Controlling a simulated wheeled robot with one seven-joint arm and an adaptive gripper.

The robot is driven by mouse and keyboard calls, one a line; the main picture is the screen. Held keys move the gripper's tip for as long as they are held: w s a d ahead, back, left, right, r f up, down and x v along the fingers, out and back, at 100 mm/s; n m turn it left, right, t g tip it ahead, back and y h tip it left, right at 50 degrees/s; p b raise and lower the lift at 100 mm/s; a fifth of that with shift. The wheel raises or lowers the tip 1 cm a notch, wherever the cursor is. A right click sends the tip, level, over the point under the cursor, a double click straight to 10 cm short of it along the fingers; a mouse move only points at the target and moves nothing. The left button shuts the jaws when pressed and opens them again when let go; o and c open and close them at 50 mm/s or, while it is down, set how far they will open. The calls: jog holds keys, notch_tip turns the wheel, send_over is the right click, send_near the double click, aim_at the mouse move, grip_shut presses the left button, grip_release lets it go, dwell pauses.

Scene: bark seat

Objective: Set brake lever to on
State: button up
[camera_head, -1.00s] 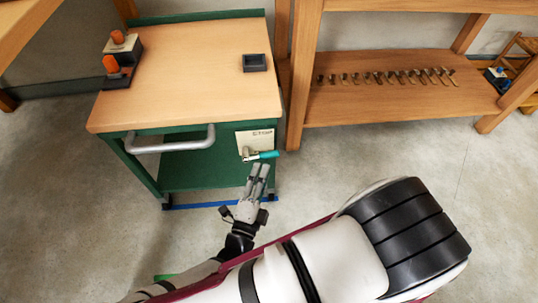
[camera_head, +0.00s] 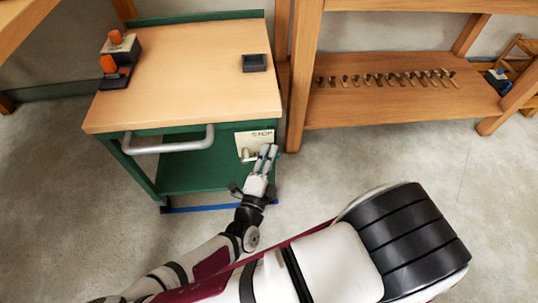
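The brake lever (camera_head: 249,155) is on a cream plate (camera_head: 254,139) at the front right of the green cart (camera_head: 190,170). The plate carries lettering that looks like "STOP". Only the lever's metal base shows; its teal handle is hidden behind my gripper. My gripper (camera_head: 268,153) is at the lever, its fingers pointing up across the handle's place. The two fingers look close together with a narrow gap. I cannot tell whether they touch or hold the handle.
A grey push handle (camera_head: 170,141) juts from the cart's front, left of the plate. The wooden cart top (camera_head: 190,75) bears orange-knobbed blocks (camera_head: 117,58) and a small dark tray (camera_head: 254,62). A wooden bench (camera_head: 400,105) stands close on the right.

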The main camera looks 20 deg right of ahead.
aim_at(244, 158)
jog(key=shift+r, duration=0.1)
grip_shut()
jog(key=r+n, duration=0.1)
jog(key=n, duration=0.1)
jog(key=a+r+n+t+p, duration=0.1)
jog(key=n, duration=0.1)
jog(key=shift+w+r+t+p, duration=0.1)
jog(key=shift+w+t+p, duration=0.05)
jog(key=shift+t+p, duration=0.15)
jog(key=n, duration=0.2)
jog(key=a+r+n+t, duration=0.1)
jog(key=n, duration=0.1)
jog(key=r+n+t, duration=0.1)
jog(key=n, duration=0.1)
jog(key=shift+w+a+y, duration=0.3)
jog(key=shift+a, duration=0.05)
jog(key=shift+w+a+r+n+t+y, duration=0.2)
jog(key=shift+a+n+t+y, duration=0.45)
jog(key=shift+n, duration=1.15)
jog(key=shift+w+a+r+n+t+y, duration=0.25)
jog(key=shift+a+n+t+y, duration=0.4)
jog(key=shift+n, duration=1.15)
jog(key=shift+w+a+r+n+t+y, duration=0.3)
jog(key=shift+a+n+y, duration=0.55)
jog(key=shift+n, duration=0.95)
jog(key=shift+d+f+y, duration=0.1)
jog(key=shift+f+y, duration=0.05)
jog(key=shift+y, duration=0.1)
jog(key=o, duration=0.9)
grip_release()
